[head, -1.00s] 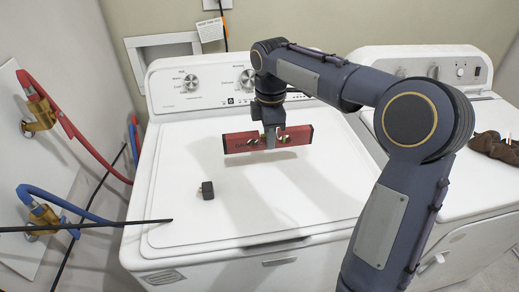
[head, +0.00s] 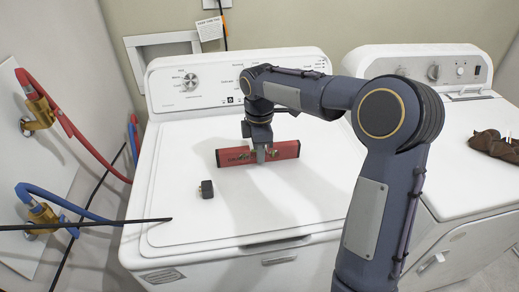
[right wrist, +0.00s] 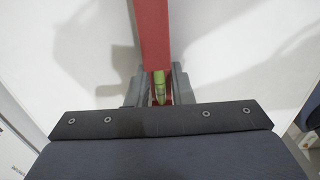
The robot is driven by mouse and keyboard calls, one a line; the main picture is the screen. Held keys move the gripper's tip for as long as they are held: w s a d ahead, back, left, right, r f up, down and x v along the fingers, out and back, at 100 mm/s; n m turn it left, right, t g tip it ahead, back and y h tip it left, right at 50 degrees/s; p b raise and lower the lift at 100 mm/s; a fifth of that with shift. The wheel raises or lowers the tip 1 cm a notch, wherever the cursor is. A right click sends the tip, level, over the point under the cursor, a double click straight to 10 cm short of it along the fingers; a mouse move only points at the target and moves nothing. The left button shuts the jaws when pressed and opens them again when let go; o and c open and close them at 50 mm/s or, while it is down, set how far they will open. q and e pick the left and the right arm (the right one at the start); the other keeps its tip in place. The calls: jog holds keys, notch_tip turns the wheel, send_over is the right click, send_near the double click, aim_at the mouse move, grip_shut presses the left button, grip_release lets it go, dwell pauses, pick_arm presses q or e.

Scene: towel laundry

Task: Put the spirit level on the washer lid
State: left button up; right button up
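The red spirit level (head: 286,150) with dark ends is upright on its long edge over the washer lid (head: 180,219). My right gripper (head: 260,157) is above its middle, with its fingers on either side of it, shut on it. The level's lower edge is at or very near the lid; I cannot tell whether it touches. In the right wrist view the level (right wrist: 153,35) runs away between the fingers (right wrist: 161,88), with a green vial showing. My left gripper is not in view.
Red hose (head: 85,147) and blue hose (head: 60,200) are at left.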

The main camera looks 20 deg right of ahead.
jog(key=o, duration=0.4)
jog(key=shift+o, duration=0.2)
notch_tip(320, 180, up, 12)
jog(key=p, duration=0.1)
jog(key=s+d+r+m+t+y, duration=0.1)
jog(key=s+m, duration=0.3)
jog(key=s, duration=0.4)
jog(key=s+a+f+m+t+y, duration=0.1)
jog(key=s+f+m, duration=0.2)
jog(key=s, duration=0.3)
jog(key=s+a+f+m+t+y, duration=0.1)
jog(key=s+a+f+m+t, duration=0.1)
jog(key=s+m, duration=0.3)
jog(key=s+a+f+m+t, duration=0.1)
jog(key=s+f+m, duration=0.4)
jog(key=s, duration=0.3)
jog(key=shift+a+t+y, duration=0.3)
jog(key=shift+a+y, duration=0.1)
